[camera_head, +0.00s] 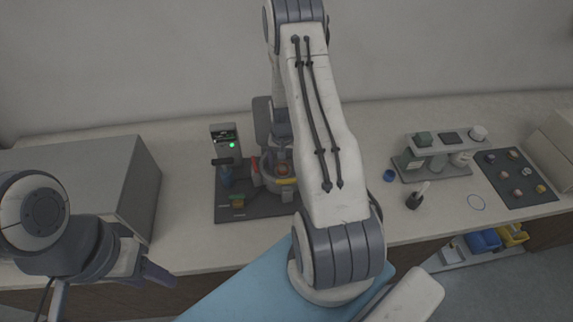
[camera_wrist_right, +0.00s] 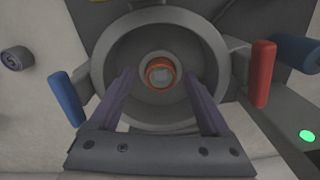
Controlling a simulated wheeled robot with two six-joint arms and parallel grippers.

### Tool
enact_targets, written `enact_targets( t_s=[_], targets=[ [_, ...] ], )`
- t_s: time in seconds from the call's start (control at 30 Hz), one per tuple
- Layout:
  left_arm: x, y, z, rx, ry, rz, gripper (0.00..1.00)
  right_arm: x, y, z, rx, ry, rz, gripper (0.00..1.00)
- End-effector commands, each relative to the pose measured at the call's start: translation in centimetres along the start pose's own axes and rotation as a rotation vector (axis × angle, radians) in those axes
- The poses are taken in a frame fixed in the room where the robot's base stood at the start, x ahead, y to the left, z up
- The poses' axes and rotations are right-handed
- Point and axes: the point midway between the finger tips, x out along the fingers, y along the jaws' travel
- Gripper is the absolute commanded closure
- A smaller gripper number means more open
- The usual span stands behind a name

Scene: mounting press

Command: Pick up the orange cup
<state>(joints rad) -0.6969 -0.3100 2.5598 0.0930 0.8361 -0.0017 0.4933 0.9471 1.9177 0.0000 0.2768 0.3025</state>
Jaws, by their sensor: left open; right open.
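The orange cup (camera_wrist_right: 160,72) shows in the right wrist view as a small orange ring with a pale middle, inside the round grey chamber of the press (camera_wrist_right: 108,60). My right gripper (camera_wrist_right: 160,80) is open, its two fingers pointing toward the chamber, one either side of the cup's line of sight. No contact with the cup shows, and I cannot tell the remaining distance. In the head view the press (camera_head: 275,183) is partly covered by my right arm, and I cannot make out the cup clearly. My left gripper (camera_head: 154,272) is open and empty, near the counter's front edge.
The press has a blue handle (camera_wrist_right: 66,98) and a red handle (camera_wrist_right: 263,72) beside the chamber. A large grey box (camera_head: 130,165) stands at left. A rack (camera_head: 437,170), blue cup (camera_head: 389,175), brush holder (camera_head: 414,201) and dark tray (camera_head: 515,178) are at right.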

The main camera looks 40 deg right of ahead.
Motion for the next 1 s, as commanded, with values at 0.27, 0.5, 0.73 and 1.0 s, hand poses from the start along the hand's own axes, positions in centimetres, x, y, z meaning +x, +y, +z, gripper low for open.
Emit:
enact_targets(
  t_s=[0.27, 0.5, 0.73, 1.0],
  targets=[
    [-0.13, 0.01, 0.0, 0.0, 0.0, 0.0, 0.5, 0.57, 0.06, 0.01, 0.001, 0.0, 0.0, 0.19],
    [-0.13, 0.01, 0.0, 0.0, 0.0, 0.0, 0.5, 0.54, 0.09, -0.01, 0.001, 0.0, 0.0, 0.96],
    [-0.14, 0.01, 0.0, 0.0, 0.0, 0.0, 0.5, 0.51, 0.09, -0.02, 0.001, 0.0, 0.0, 1.0],
    [0.32, -0.02, 0.02, 0.0, 0.0, 0.0, 0.5, -0.14, 0.05, -0.11, 0.001, 0.003, -0.001, 1.0]
  ],
)
